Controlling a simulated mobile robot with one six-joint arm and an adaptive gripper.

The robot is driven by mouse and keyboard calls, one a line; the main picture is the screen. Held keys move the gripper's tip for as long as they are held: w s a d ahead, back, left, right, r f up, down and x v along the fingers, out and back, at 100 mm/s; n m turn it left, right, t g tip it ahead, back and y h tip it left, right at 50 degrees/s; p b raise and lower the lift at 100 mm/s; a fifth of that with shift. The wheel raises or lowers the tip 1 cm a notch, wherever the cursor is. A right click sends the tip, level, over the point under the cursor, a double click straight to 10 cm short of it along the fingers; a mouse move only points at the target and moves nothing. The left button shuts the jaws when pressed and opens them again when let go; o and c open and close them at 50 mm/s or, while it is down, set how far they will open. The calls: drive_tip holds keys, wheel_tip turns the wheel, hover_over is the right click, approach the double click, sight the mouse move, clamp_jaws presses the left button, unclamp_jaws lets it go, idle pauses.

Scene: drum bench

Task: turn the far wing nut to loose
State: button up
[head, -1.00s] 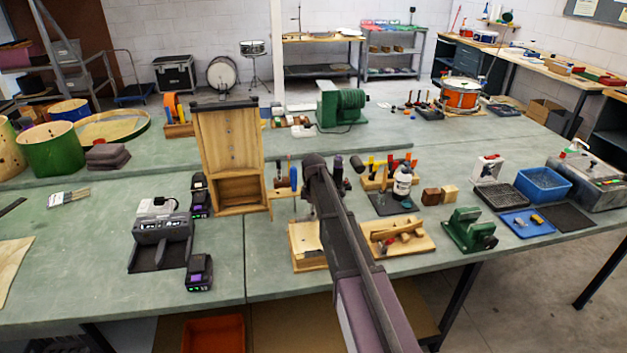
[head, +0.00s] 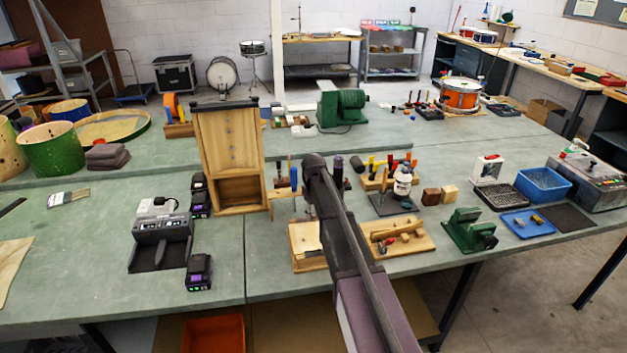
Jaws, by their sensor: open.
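I cannot make out the far wing nut; any wing nut is too small to tell or hidden behind my arm. My arm reaches from the bottom edge up over the front of the bench (head: 100,290). Its upper end hangs above a light wooden block (head: 305,262), whose right part it covers. My gripper is hidden behind the arm, so I see neither its fingertips nor what they are near. A wooden board (head: 420,246) with a wooden piece and a small red-handled item lies just right of the arm.
A tall wooden cabinet (head: 228,150) stands left of the arm. A green vise (head: 470,230) stands to the right, near a blue tray (head: 527,224). Upright tools and a white bottle (head: 403,181) crowd the area behind. Bench left of the charger (head: 160,240) is mostly clear.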

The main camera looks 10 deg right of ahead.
sight(313, 216)
drive_tip(key=m, duration=0.7)
drive_tip(key=shift+m, duration=0.4)
drive_tip(key=m, duration=0.7)
drive_tip(key=shift+a+m, duration=0.1)
drive_tip(key=shift+m, duration=0.3)
drive_tip(key=m, duration=0.3)
drive_tip(key=shift+m, duration=0.4)
drive_tip(key=m, duration=0.7)
drive_tip(key=shift+m, duration=0.4)
drive_tip(key=m, duration=0.3)
drive_tip(key=shift+m, duration=0.4)
wheel_tip(313, 216, up, 14)
drive_tip(key=p, duration=1.3)
drive_tip(key=shift+s+f+p, duration=0.15)
drive_tip(key=shift+s+p, duration=0.1)
drive_tip(key=shift+p, duration=0.15)
